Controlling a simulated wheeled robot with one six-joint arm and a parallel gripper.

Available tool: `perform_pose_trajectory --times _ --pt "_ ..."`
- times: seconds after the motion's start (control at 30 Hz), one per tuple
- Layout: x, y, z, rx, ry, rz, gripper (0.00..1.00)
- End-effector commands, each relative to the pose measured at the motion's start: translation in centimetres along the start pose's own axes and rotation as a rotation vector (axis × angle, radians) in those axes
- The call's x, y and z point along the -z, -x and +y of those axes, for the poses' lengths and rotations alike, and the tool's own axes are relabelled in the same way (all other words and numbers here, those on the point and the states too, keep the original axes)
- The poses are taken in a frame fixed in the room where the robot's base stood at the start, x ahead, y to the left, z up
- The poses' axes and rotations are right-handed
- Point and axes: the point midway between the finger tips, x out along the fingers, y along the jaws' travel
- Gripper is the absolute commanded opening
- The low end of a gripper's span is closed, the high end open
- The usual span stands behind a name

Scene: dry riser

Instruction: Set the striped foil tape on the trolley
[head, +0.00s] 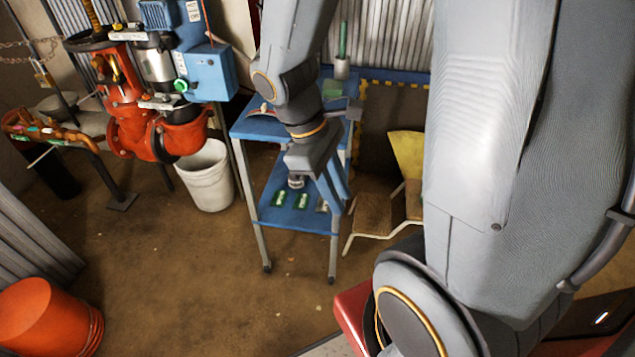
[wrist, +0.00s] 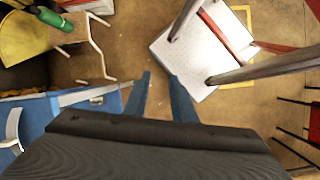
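The blue trolley (head: 290,221) stands in the middle of the head view, with a top and a lower shelf; a blue part of it shows at the left of the wrist view (wrist: 35,112). My gripper (head: 338,190) is at the trolley, pointing down, partly in front of it. In the wrist view its two fingers (wrist: 160,78) are apart, with bare floor between them and nothing held. A small silver and dark round thing (head: 296,182) shows just below my wrist; I cannot tell whether it is the striped foil tape. No tape is clearly seen elsewhere.
Green packets (head: 279,198) lie on the lower shelf. A white bucket (head: 208,177) stands left of the trolley, beside red pipework (head: 126,115). A chair (head: 375,212) is close on its right. An orange bucket (head: 47,318) is front left. The floor before the trolley is clear.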

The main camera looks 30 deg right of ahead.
Motion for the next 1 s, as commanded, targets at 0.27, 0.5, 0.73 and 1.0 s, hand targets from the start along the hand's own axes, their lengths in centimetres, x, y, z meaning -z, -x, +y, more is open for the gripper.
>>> perform_pose_trajectory --times 0.27,0.5,0.73,1.0 --pt "2.3 3.2 -1.2 0.182 -0.661 0.291 0.24" --pt "2.5 3.5 -1.2 0.203 -0.725 0.314 0.24" --pt "2.6 4.1 -1.8 0.2 -0.703 0.314 0.24" --pt "2.9 4.3 -2.1 0.198 -0.688 0.314 0.24"
